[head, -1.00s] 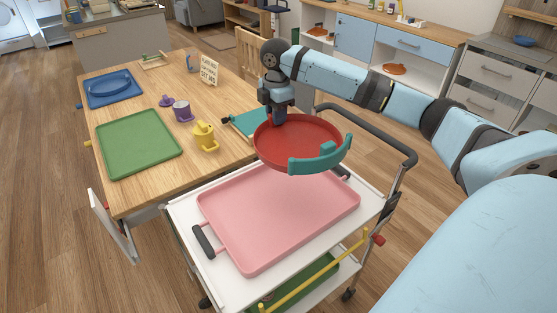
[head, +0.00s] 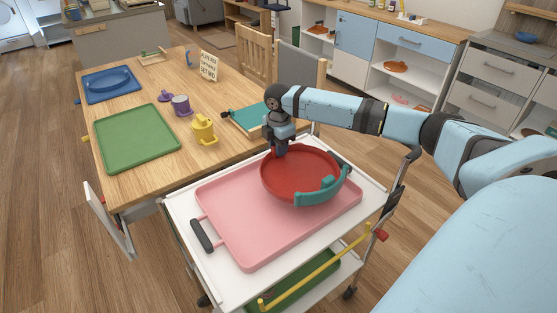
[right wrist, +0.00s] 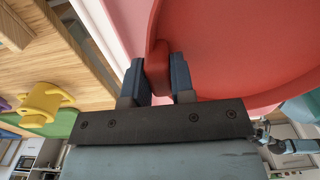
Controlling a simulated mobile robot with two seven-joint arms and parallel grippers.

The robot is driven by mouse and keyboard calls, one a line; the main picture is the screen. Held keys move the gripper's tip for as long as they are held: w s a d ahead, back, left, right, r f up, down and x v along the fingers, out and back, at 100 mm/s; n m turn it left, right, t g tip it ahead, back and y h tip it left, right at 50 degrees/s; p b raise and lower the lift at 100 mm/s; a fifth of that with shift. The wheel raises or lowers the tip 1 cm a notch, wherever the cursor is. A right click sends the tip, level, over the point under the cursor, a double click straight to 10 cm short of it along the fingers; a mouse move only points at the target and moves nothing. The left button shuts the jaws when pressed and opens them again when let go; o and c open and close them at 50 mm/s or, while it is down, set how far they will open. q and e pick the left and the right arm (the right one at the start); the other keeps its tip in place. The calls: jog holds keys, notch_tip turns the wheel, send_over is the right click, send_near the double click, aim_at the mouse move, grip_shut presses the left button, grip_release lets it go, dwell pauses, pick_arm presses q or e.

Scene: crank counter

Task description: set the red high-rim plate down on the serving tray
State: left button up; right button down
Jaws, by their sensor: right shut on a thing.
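The red high-rim plate (head: 290,172) is over the right part of the pink serving tray (head: 235,222) in the head view. A teal curved piece (head: 322,190) sits along its near right rim. My right gripper (head: 279,151) is at the plate's far left rim. In the right wrist view the two dark fingers of my right gripper (right wrist: 160,78) are shut on the rim of the red plate (right wrist: 225,50). Whether the plate's underside touches the tray is hidden. My left gripper is not in view.
The tray lies on a white cart (head: 180,225) beside a wooden table (head: 215,80). On the table are a green tray (head: 135,137), a blue tray (head: 112,88), a yellow cup (head: 204,130) and a purple mug (head: 181,106). The tray's left part is bare.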

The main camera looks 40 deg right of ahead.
aim_at(278, 160)
notch_tip(278, 160, down, 5)
jog(key=shift+f+b, duration=0.1)
jog(key=shift+b, duration=0.3)
jog(key=c, duration=1)
grip_release()
jog(key=shift+o, duration=0.2)
notch_tip(278, 160, up, 12)
jog(key=shift+r+p, duration=0.15)
jog(key=shift+p, duration=0.95)
